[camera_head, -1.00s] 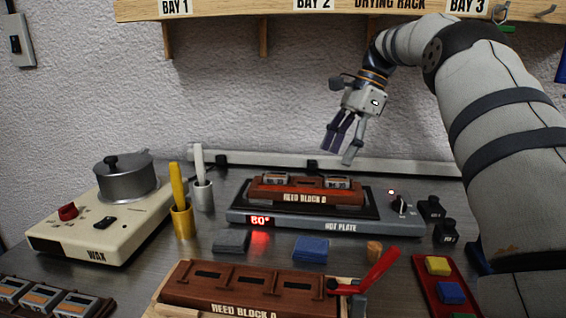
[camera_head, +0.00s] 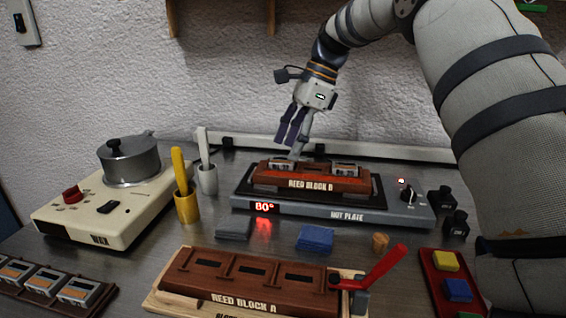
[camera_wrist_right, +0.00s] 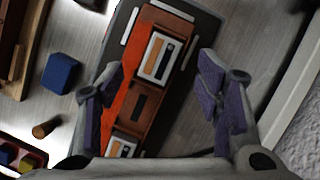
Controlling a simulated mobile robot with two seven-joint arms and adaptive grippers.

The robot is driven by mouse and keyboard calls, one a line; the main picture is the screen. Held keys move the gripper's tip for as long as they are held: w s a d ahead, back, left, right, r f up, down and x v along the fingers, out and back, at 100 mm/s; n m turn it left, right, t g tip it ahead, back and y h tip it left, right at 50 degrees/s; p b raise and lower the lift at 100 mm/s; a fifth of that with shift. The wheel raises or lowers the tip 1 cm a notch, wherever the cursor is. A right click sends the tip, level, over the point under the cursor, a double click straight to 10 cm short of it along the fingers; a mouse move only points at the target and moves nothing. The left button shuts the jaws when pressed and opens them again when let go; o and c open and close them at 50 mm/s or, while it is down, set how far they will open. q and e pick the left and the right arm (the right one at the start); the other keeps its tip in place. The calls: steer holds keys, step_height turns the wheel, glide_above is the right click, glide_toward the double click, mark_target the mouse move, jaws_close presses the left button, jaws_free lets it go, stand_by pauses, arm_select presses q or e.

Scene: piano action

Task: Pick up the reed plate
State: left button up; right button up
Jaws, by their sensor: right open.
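Two reed plates, with pale metal frames and an orange-brown strip, sit on the brown Reed Block (camera_head: 310,183) on the hot plate (camera_head: 330,212). The left reed plate (camera_head: 281,166) also shows in the wrist view (camera_wrist_right: 160,58), between and beyond my fingers. The right reed plate (camera_head: 345,170) shows lower in the wrist view (camera_wrist_right: 122,147). An empty slot lies between them. My right gripper (camera_head: 291,148) is open and empty, above and slightly behind the block near the left plate. Its purple-padded fingers also show in the wrist view (camera_wrist_right: 164,68). My left gripper is out of view.
A clamped reed block (camera_head: 250,285) with a red lever (camera_head: 385,266) stands in front. More reed plates (camera_head: 80,290) lie at lower left. The wax heater (camera_head: 95,215), brush cups (camera_head: 187,207), blue block (camera_head: 314,237) and red tray (camera_head: 436,280) surround the hot plate.

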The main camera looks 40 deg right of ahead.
mark_target(282, 163)
steer(key=x, duration=0.2)
steer(key=shift+w+a+f, duration=0.1)
steer(key=shift+w+f, duration=0.05)
steer(key=shift+f, duration=0.1)
steer(key=c, duration=1.3)
steer(key=shift+o, duration=0.2)
